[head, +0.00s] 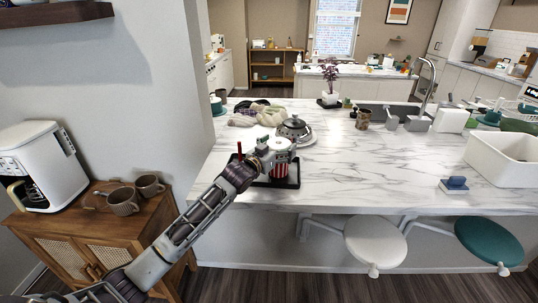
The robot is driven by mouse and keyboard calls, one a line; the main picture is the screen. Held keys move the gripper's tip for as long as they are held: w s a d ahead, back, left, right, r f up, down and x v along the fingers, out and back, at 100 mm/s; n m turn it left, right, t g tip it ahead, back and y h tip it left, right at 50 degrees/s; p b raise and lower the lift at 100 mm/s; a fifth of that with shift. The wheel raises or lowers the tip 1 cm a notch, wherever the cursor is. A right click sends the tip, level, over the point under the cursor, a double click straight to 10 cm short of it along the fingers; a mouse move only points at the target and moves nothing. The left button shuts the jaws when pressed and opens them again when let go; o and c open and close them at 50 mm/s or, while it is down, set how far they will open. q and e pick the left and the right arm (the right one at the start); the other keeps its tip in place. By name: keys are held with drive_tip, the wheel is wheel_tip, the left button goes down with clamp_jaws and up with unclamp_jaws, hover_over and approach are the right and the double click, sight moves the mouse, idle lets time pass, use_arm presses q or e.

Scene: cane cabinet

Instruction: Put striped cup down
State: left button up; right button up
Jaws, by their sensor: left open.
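The red and white striped cup (279,171) is upright at the black tray (293,181) on the marble counter, near its front edge. My left gripper (266,153) is open at the cup's upper left side, partly in front of it. Whether the fingers touch the cup is too small to tell. The cup's base seems to be on the tray, but the arm hides part of both. My right gripper is not in view.
A silver kettle (294,128) stands just behind the tray, and cloths (257,114) lie farther left. A wooden cabinet (63,233) with brown cups (122,201) and a coffee machine (40,165) is at left. The counter (390,165) is clear right of the tray.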

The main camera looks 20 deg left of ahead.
sight(274, 150)
use_arm(q)
drive_tip(key=shift+s+a, duration=0.15)
drive_tip(key=shift+s, duration=0.25)
drive_tip(key=shift+v, duration=1.35)
drive_tip(key=v, duration=0.6)
drive_tip(key=shift+s+a, duration=0.1)
drive_tip(key=shift+s, duration=0.25)
drive_tip(key=shift+v, duration=0.8)
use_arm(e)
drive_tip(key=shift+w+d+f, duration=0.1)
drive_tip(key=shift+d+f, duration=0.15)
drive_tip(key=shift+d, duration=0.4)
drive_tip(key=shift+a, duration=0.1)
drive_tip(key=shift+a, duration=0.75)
